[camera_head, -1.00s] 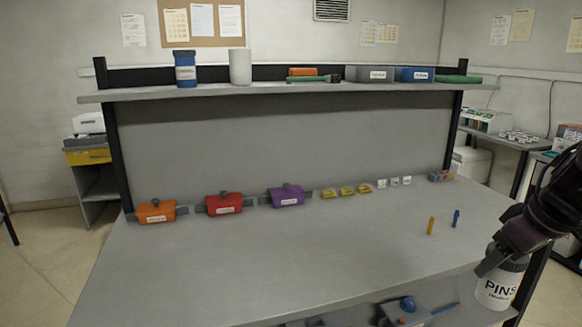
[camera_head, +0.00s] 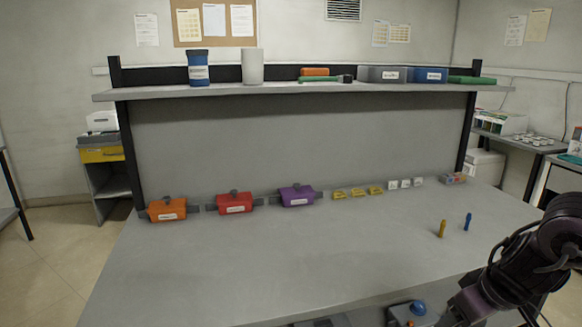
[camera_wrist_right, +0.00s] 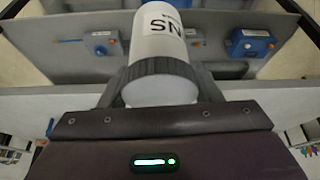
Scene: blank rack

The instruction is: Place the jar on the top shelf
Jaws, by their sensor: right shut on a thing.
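The jar (camera_wrist_right: 170,35) is white with dark lettering and a dark ridged band near its lid. My right gripper (camera_wrist_right: 158,78) is shut around it at the lid end in the right wrist view. In the head view my right arm (camera_head: 505,275) comes in at the lower right, and the jar is out of that picture. The top shelf (camera_head: 290,91) is a grey board above the bench, held by black posts. The held jar is apart from it. My left gripper is not in view.
The shelf holds a blue jar (camera_head: 198,70), a pale cylinder (camera_head: 252,66), orange and green items, a grey bin (camera_head: 382,75) and a blue bin (camera_head: 430,75). Bare shelf shows between the cylinder and the orange item (camera_head: 314,71). Small boxes line the bench (camera_head: 250,260).

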